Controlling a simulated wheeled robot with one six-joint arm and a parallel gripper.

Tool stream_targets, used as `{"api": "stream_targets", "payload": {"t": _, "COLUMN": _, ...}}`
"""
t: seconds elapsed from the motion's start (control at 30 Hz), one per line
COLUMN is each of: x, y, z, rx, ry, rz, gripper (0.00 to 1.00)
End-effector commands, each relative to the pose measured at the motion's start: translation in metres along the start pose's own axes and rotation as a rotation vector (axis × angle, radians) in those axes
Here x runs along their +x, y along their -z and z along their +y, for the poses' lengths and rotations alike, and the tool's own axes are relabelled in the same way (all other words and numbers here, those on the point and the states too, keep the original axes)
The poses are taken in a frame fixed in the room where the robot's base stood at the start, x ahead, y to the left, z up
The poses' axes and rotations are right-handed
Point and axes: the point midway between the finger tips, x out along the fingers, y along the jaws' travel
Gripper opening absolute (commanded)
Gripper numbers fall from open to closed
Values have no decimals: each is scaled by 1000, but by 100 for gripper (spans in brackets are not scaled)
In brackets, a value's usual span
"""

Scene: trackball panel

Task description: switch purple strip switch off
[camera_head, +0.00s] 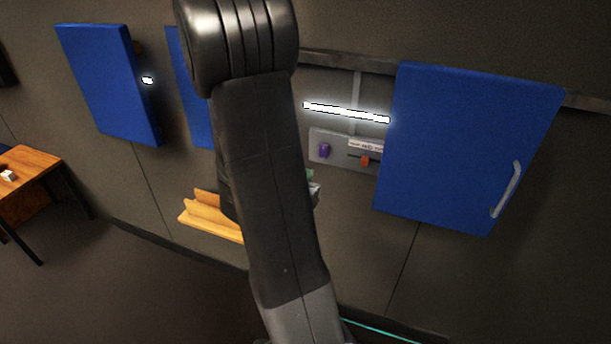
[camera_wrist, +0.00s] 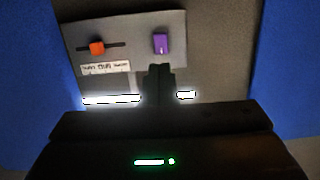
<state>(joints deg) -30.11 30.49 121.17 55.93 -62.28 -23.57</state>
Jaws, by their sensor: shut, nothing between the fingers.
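The purple strip switch (camera_head: 324,150) is a small purple block on a grey wall panel (camera_head: 340,162). A lit white light strip (camera_head: 346,112) runs above the panel in the head view. In the wrist view the purple switch (camera_wrist: 161,44) sits straight ahead, just beyond my gripper (camera_wrist: 158,68). The gripper is shut and empty, its tips close to the switch; I cannot tell whether they touch it. The light strip (camera_wrist: 112,99) is also lit there, partly hidden behind the fingers. In the head view my arm hides the gripper.
An orange-red slider (camera_head: 365,160) sits beside the switch, with a printed label (camera_head: 366,145) near it. A blue cabinet door (camera_head: 470,150) with a handle is at the right, another blue panel (camera_head: 108,83) at the left. A yellow wooden shelf (camera_head: 208,216) is below.

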Motion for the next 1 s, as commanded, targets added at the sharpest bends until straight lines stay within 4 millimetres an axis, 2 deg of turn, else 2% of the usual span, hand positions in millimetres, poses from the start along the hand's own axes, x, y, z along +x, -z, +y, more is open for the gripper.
{"api": "stream_targets", "payload": {"t": 0.3, "x": 68, "y": 1, "z": 1, "rx": 1, "ry": -4, "rz": -1, "gripper": 0}}
{"api": "stream_targets", "payload": {"t": 0.5, "x": 97, "y": 2, "z": 1, "rx": 0, "ry": -2, "rz": 0, "gripper": 0}}
{"api": "stream_targets", "payload": {"t": 0.7, "x": 108, "y": 0, "z": 0, "rx": 1, "ry": 0, "rz": 0, "gripper": 0}}
{"api": "stream_targets", "payload": {"t": 1.0, "x": 109, "y": 0, "z": 0, "rx": 1, "ry": 1, "rz": 0, "gripper": 0}}
